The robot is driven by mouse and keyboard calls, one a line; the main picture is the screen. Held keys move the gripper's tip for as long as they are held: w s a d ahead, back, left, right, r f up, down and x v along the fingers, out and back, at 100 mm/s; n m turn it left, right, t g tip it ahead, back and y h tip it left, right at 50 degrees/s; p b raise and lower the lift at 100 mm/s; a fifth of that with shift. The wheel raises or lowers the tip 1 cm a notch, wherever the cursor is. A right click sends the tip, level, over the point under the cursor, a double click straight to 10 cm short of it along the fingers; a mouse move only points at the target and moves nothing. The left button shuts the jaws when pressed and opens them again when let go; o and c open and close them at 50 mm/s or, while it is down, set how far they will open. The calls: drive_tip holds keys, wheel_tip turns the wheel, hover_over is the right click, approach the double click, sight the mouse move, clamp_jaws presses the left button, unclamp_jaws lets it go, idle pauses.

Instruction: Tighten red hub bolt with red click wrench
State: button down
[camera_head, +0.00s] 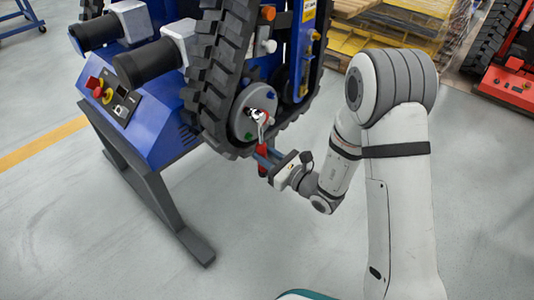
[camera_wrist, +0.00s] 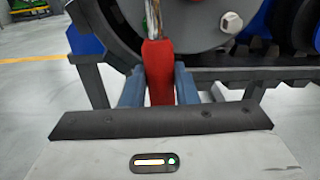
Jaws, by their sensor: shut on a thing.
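The red click wrench (camera_head: 262,133) has a red handle and a metal shaft. My gripper (camera_head: 267,155) is shut on the handle, which stands between the two blue-grey fingers in the wrist view (camera_wrist: 160,72). The wrench points up, and its metal head lies over the grey round hub (camera_head: 242,122) inside the black track. Whether the head is seated on a bolt I cannot tell. A green bolt (camera_head: 249,137) and a blue bolt (camera_head: 270,95) show on the hub.
The blue tracked carrier (camera_head: 160,95) rests on a dark stand (camera_head: 165,205), whose leg reaches toward the front. The black track (camera_head: 212,75) surrounds the hub closely. Yellow pallets (camera_head: 365,45) and a red machine (camera_head: 508,88) stand behind. The grey floor in front is clear.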

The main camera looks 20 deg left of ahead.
drive_tip(key=shift+s+a+m, duration=0.15)
drive_tip(key=shift+s+m, duration=0.25)
drive_tip(key=shift+s, duration=0.1)
drive_tip(key=shift+s+a+r+m+p, duration=0.1)
drive_tip(key=shift+s+a+m+p, duration=0.15)
drive_tip(key=shift+s+m+p, duration=0.25)
drive_tip(key=shift+s+a+m+p, duration=0.25)
drive_tip(key=shift+s+m+p, duration=0.1)
drive_tip(key=shift+s+m, duration=0.3)
drive_tip(key=shift+w, duration=0.15)
